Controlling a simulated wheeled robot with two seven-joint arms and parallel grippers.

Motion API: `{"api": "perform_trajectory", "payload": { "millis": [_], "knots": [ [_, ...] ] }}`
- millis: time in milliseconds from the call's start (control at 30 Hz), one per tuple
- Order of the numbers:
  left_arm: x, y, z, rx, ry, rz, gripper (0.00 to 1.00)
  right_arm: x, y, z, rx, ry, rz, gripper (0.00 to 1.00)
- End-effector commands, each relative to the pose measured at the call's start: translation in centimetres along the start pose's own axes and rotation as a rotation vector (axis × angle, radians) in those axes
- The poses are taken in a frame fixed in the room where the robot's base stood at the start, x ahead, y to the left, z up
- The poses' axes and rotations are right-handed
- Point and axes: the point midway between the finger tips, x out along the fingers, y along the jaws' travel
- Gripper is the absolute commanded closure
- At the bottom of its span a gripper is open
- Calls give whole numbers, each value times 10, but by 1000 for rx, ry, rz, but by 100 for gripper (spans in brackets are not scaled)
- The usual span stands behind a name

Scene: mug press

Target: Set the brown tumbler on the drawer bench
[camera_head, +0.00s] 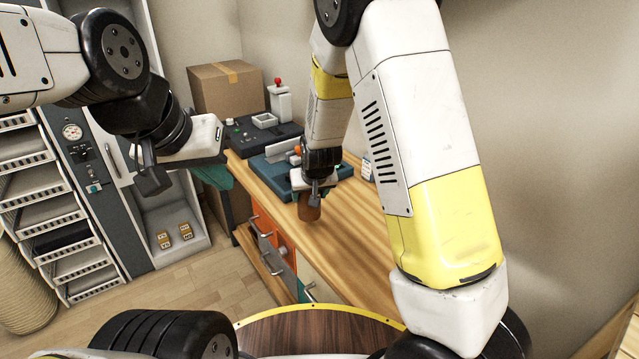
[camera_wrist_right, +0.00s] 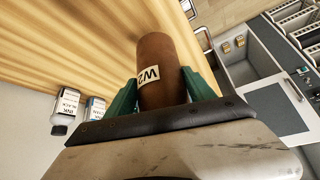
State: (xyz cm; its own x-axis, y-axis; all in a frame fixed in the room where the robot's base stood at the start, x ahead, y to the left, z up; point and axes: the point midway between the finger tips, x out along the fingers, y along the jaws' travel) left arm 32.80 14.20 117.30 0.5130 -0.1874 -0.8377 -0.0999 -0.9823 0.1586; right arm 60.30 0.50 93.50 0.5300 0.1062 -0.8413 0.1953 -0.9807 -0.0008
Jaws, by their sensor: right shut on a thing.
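The brown tumbler (camera_head: 309,212) is upright at the front edge area of the wooden drawer bench (camera_head: 350,235). My right gripper (camera_head: 312,190) is shut on it from above. In the right wrist view the tumbler (camera_wrist_right: 160,65) shows a white label reading W2, with a green finger on each side (camera_wrist_right: 158,95). I cannot tell whether its base touches the bench top. My left gripper (camera_head: 215,172) hangs left of the bench, away from the tumbler; its finger gap does not show clearly.
Behind the tumbler is a teal press-like device (camera_head: 275,168), with a dark console (camera_head: 255,135) and cardboard box (camera_head: 225,88) beyond. Ink bottles (camera_wrist_right: 68,105) stand near the wall. A tray rack (camera_head: 45,210) and grey cabinet stand left. The bench top toward the front right is clear.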

Motion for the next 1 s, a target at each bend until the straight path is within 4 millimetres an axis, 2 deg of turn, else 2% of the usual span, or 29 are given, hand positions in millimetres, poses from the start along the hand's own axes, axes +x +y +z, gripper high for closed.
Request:
{"api": "perform_trajectory", "payload": {
  "millis": [33, 200, 500, 733, 1000],
  "knots": [
    [0, 0, 0, 0, 0, 0, 100, 9, 8, -11, 4, 1, 2, 90],
    [0, 0, 0, 0, 0, 0, 100, 28, 21, -36, 2, 1, 1, 90],
    [0, 0, 0, 0, 0, 0, 100, 42, 30, -53, -1, 2, 0, 90],
    [0, 0, 0, 0, 0, 0, 100, 70, 29, -33, -2, -1, 0, 90],
    [0, 0, 0, 0, 0, 0, 100, 71, 29, -32, -1, 0, 0, 90]
  ]
}}
